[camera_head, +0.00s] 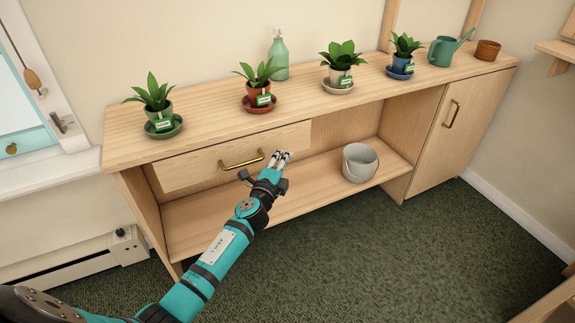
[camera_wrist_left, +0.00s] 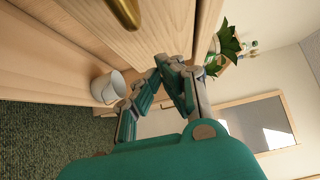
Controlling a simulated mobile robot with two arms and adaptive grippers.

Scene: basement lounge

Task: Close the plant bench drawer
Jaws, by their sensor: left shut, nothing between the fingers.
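The plant bench drawer (camera_head: 205,171) is a pale wood front with a brass bar handle (camera_head: 242,160), under the left part of the bench top. It looks slightly forward of the bench frame, with a narrow gap at its left end; how far out it stands is hard to tell. My left gripper (camera_head: 281,157) is shut and empty, just right of the handle, in front of the drawer's right part. In the left wrist view the gripper fingers (camera_wrist_left: 164,62) are close to the drawer front (camera_wrist_left: 150,28); contact cannot be made out. My right gripper is not in view.
A grey bucket (camera_head: 359,162) is on the lower shelf, right of my gripper. A cupboard door (camera_head: 462,125) is at the right. Green carpet (camera_head: 350,250) is clear in front.

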